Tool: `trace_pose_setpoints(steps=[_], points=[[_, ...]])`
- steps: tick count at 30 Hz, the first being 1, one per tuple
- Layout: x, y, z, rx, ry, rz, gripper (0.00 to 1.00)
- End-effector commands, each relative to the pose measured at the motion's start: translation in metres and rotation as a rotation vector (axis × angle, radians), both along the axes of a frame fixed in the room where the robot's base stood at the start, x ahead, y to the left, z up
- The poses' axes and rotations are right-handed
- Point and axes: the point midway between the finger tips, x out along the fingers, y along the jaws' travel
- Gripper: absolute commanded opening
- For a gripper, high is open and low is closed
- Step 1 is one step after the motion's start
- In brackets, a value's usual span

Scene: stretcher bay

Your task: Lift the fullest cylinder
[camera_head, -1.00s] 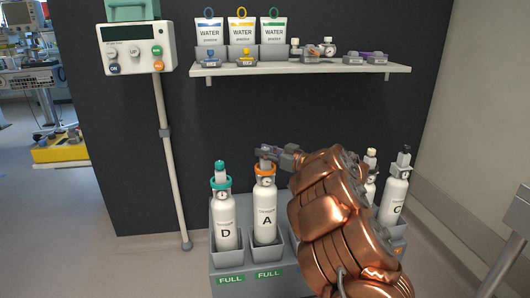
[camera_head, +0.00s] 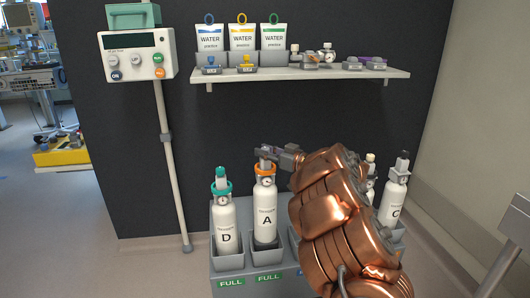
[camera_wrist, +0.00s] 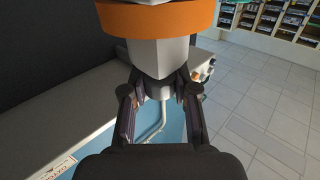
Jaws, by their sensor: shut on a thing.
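White cylinder A (camera_head: 265,218) has an orange collar and a gauge. It stands upright at its slot in the grey rack (camera_head: 228,263), slightly higher relative to its neighbours than before. My gripper (camera_head: 266,154) is shut on its grey valve top. The wrist view shows the orange collar (camera_wrist: 158,18) and the grey valve block between my fingers (camera_wrist: 160,92). Cylinder D (camera_head: 226,220), with a teal collar, stands in the slot to the left. Cylinder C (camera_head: 393,200) stands at the right. Another cylinder beside C is mostly hidden by my arm. Gauge readings are too small to read.
Green FULL labels (camera_head: 231,282) mark the rack front below D and A. A shelf (camera_head: 300,76) with water pouches and small fittings is on the dark wall above. A panel on a pole (camera_head: 137,57) stands at the left. A grey frame is at the right edge.

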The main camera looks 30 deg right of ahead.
Motion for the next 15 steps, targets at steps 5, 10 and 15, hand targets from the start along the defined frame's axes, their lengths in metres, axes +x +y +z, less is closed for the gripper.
trace_pose_setpoints(steps=[5, 10, 15], points=[[0.000, 0.000, 0.010, 0.000, -0.008, 0.000, 0.00], [0.000, 0.000, 0.014, 0.000, -0.008, 0.000, 0.00], [0.000, 0.000, 0.018, 0.000, -0.008, 0.000, 0.00]])
